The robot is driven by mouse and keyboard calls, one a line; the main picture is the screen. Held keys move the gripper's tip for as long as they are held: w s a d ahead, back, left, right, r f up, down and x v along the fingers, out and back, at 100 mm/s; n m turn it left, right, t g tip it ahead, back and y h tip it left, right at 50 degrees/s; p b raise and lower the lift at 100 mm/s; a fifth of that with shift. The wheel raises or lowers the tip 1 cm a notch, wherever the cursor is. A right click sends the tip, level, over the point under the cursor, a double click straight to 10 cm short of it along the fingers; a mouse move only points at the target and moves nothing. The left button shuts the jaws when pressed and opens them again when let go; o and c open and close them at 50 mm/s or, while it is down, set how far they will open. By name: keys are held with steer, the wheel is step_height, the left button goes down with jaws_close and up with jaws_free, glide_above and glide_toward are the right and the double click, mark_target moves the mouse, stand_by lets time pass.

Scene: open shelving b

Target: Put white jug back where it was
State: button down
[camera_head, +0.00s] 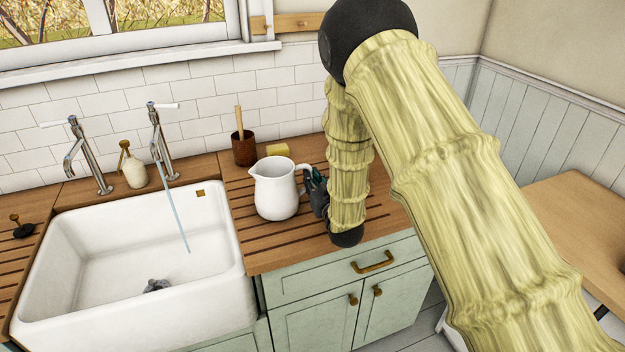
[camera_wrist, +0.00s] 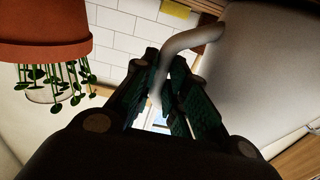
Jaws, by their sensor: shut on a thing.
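The white jug (camera_head: 275,191) is upright at the grooved wooden drainboard right of the sink, with its spout to the left and its handle to the right. Its base appears to rest on the wood, but I cannot be sure there is no small gap. My gripper (camera_head: 313,188) is at the jug's right side, shut on the handle. In the wrist view, the dark green fingers (camera_wrist: 165,98) close around the handle, and the pale jug body (camera_wrist: 260,75) fills the right side.
A brown cup (camera_head: 243,150) with a wooden utensil and a yellow sponge (camera_head: 278,149) stand behind the jug. The white sink (camera_head: 215,262) lies left, with taps and a soap bottle (camera_head: 134,172). A terracotta pot (camera_wrist: 45,38) with trailing leaves shows in the wrist view.

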steer(key=shift+f, duration=0.1)
steer(key=c, duration=1.4)
jaws_free()
steer(key=shift+c, duration=0.2)
steer(key=shift+r, duration=0.2)
steer(key=b+v, duration=0.3)
steer(key=v, duration=0.9)
